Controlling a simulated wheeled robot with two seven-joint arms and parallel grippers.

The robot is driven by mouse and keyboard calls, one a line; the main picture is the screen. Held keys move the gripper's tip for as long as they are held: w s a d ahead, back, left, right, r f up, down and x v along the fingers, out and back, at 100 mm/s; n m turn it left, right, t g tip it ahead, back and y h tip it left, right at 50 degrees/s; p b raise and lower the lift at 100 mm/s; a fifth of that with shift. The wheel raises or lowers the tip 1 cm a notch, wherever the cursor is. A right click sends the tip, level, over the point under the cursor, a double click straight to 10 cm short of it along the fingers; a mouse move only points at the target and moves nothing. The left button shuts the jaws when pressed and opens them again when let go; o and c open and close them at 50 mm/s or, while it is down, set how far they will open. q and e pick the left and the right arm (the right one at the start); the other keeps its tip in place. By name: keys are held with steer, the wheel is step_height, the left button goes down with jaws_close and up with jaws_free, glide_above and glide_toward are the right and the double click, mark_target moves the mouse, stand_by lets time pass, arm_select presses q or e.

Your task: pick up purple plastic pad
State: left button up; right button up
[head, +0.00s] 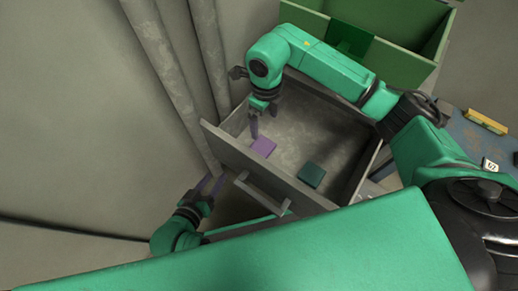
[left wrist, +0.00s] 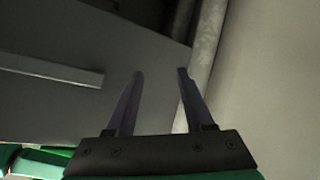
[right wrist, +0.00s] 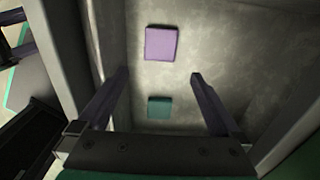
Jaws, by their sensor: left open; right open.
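The purple pad (head: 263,147) lies flat in the open grey drawer (head: 318,128), near its front left corner. It also shows in the right wrist view (right wrist: 161,44), beyond the fingertips. My right gripper (head: 262,122) reaches down into the drawer just above and behind the pad. It is open and empty, with the pad clear of its fingers in the right wrist view (right wrist: 160,76). My left gripper (head: 211,184) is open and empty, outside the drawer near its front panel. In the left wrist view its fingers (left wrist: 160,74) point toward the grey panel and a pipe.
A dark green pad (head: 311,174) lies in the drawer to the right of the purple one. The drawer handle (head: 262,193) sticks out in front. Vertical pipes (head: 209,60) stand at left. A green box (head: 390,30) and blue surface (head: 470,130) are at right.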

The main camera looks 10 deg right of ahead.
steer(key=b, duration=0.3)
glide_above(265, 147)
steer(key=f, duration=0.9)
steer(key=shift+a, duration=0.2)
step_height(265, 147, down, 5)
steer(key=shift+d+f+b, duration=0.1)
steer(key=shift+d+b, duration=0.05)
steer(key=shift+b, duration=1.05)
arm_select(q)
step_height(265, 147, down, 6)
steer(key=t, duration=0.1)
steer(key=shift+d+f+n+t, duration=0.15)
steer(key=shift+d+n+t, duration=0.15)
steer(key=shift+n+t, duration=0.1)
arm_select(e)
steer(key=c, duration=1.2)
steer(key=shift+c, duration=0.2)
steer(key=shift+r, duration=0.2)
